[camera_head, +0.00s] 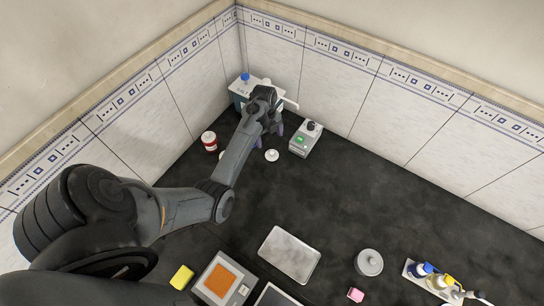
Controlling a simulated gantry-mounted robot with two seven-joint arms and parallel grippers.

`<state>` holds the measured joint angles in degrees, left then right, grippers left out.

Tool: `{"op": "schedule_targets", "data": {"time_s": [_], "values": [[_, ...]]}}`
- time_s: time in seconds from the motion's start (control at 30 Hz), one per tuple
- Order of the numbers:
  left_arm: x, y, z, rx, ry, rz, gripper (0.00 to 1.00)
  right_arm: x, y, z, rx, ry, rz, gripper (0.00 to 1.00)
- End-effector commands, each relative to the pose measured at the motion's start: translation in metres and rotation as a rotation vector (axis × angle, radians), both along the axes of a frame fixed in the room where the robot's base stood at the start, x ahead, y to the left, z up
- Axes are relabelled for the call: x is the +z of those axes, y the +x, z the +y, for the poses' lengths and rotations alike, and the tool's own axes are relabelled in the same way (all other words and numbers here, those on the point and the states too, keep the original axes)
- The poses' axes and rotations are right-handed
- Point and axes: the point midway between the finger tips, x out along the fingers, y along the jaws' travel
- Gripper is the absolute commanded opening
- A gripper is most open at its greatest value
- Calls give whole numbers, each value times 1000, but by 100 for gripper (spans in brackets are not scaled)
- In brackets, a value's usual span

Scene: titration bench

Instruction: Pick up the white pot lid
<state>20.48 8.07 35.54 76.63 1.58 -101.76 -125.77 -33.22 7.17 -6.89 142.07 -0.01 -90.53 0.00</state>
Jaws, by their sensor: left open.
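A small white round lid (272,155) with a knob lies on the dark bench near the back corner. My left arm reaches in from the left, and my left gripper (277,130) is just behind the lid in the picture, apart from it. It is open, with no object seen in it; the wrist hides part of the jaws. A grey round lidded pot (369,262) stands at the front right. My right gripper is not in view.
A teal-and-white box (241,88) and a grey device with a green display (305,139) stand near the gripper. A red-and-white jar (209,141) is left. A metal tray (289,254) and bottle rack (432,280) are in front. The right middle bench is clear.

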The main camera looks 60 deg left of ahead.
Motion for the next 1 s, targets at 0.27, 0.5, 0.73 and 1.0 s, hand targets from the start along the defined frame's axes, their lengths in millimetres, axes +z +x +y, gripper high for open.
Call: {"op": "schedule_targets", "data": {"time_s": [0.27,0.5,0.73,1.0], "values": [[-35,-1,-5,-2,0,3,91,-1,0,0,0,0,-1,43],[-47,0,-8,-1,0,4,91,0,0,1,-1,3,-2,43],[-76,1,-15,0,-1,4,91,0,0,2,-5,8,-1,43],[-91,1,-17,0,2,2,91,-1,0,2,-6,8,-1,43]]}}
